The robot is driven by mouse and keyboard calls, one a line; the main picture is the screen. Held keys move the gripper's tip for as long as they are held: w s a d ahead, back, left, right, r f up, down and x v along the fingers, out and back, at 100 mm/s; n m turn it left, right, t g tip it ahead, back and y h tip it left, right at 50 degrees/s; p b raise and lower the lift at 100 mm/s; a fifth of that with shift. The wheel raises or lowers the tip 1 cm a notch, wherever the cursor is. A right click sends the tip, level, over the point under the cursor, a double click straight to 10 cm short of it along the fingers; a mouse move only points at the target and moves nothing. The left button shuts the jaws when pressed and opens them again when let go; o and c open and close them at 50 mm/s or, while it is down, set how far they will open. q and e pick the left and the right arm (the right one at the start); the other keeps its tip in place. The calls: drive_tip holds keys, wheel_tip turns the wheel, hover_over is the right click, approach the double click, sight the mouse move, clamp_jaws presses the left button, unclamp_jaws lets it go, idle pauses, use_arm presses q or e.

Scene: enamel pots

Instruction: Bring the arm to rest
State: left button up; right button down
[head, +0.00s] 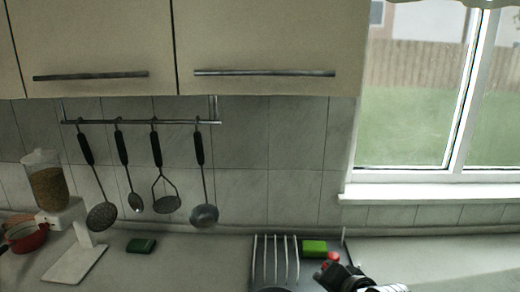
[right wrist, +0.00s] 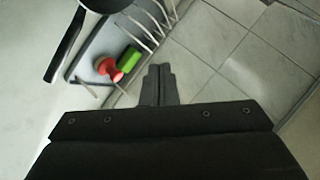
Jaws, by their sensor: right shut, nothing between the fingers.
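My right gripper (head: 328,277) shows at the bottom of the head view, right of centre, above the counter near the dish rack (head: 275,262). In the right wrist view its two dark fingers (right wrist: 158,72) are together with nothing between them. The metal rack and tray (right wrist: 92,68) lie beyond and to the left of the fingers there. My left gripper is in neither view.
A red object (right wrist: 107,68) and a bright green block (right wrist: 130,59) are beside the rack wires. A dark-handled pan (right wrist: 65,44) is nearby. Hanging utensils (head: 157,170), a food dispenser (head: 48,185) and a red pot (head: 27,238) stand left. Counter right is clear.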

drive_tip(key=s+d+f+n+g+h, duration=0.2)
drive_tip(key=s+d+f, duration=0.4)
drive_tip(key=s, duration=0.4)
drive_tip(key=s+d+f+n+g+h, duration=0.25)
drive_tip(key=s+d+f, duration=0.35)
drive_tip(key=s, duration=0.5)
drive_tip(key=s+d+f+n+g+h, duration=0.25)
drive_tip(key=s+d+f, duration=0.35)
drive_tip(key=s, duration=0.4)
wheel_tip(320, 180, down, 27)
drive_tip(key=g+y+b, duration=0.1)
drive_tip(key=s+a+f+g+b, duration=0.1)
drive_tip(key=s+f, duration=1.4)
drive_tip(key=f, duration=0.2)
drive_tip(key=shift+f+g+y+b, duration=0.3)
drive_tip(key=shift+f+y, duration=0.05)
drive_tip(key=shift+y, duration=0.05)
drive_tip(key=shift+a, duration=0.1)
